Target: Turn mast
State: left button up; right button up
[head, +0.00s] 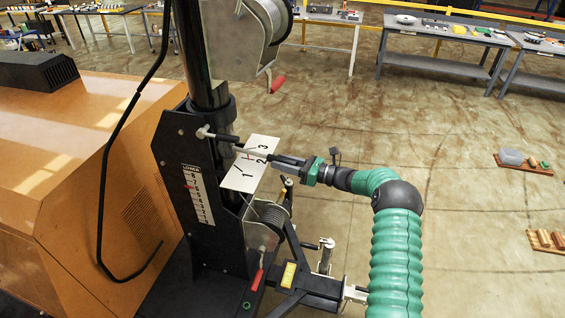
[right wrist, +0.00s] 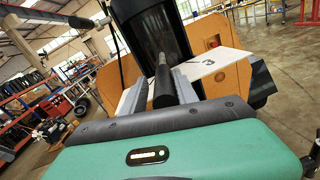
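The black mast (head: 190,45) stands upright on its black base, and its dark column also shows in the right wrist view (right wrist: 152,35). A handle bar (head: 222,138) with a white knob at its left end crosses the mast, and its dark grip points towards my right gripper. My right gripper (head: 285,162) is at the end of this handle, beside the white plate (head: 238,180) marked 1, 2, 3. In the right wrist view the grey fingers (right wrist: 160,92) lie close along both sides of the dark handle grip (right wrist: 163,75). My left gripper is not in view.
A winch (head: 243,35) with a red-handled crank hangs on the mast, and a lower winch (head: 262,222) sits below the plate. An orange generator housing (head: 70,130) stands left. Tables (head: 435,65) line the back. The floor at right is mostly open.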

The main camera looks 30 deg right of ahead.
jog(key=shift+d+f, duration=0.15)
jog(key=shift+d, duration=0.15)
jog(key=c, duration=0.5)
jog(key=shift+d, duration=0.2)
grip_shut()
jog(key=shift+f, duration=0.1)
jog(key=shift+f, duration=0.15)
